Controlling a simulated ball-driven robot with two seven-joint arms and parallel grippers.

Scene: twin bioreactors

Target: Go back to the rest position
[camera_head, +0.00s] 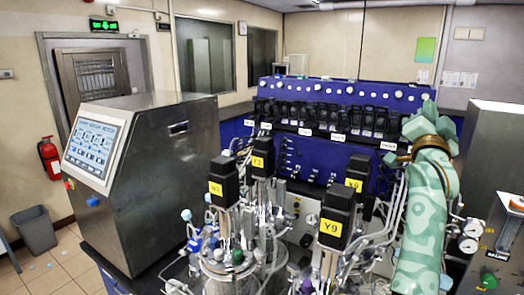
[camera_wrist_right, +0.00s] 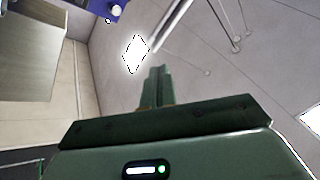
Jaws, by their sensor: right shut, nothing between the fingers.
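My right arm rises from the bottom right of the head view, in a mint-green pattern with a brown band. My right gripper (camera_head: 428,108) is at its top, raised in front of the right end of the blue control unit (camera_head: 320,160). In the right wrist view the two fingers (camera_wrist_right: 157,78) are together, with nothing between them, and point up towards the ceiling. My left gripper is in neither view.
Glass bioreactor vessels (camera_head: 228,278) with black motors, such as the one labelled Y9 (camera_head: 337,215), and many tubes stand close ahead. A steel cabinet with a screen (camera_head: 95,145) is on the left. Steel equipment (camera_head: 495,160) is close to the arm's right.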

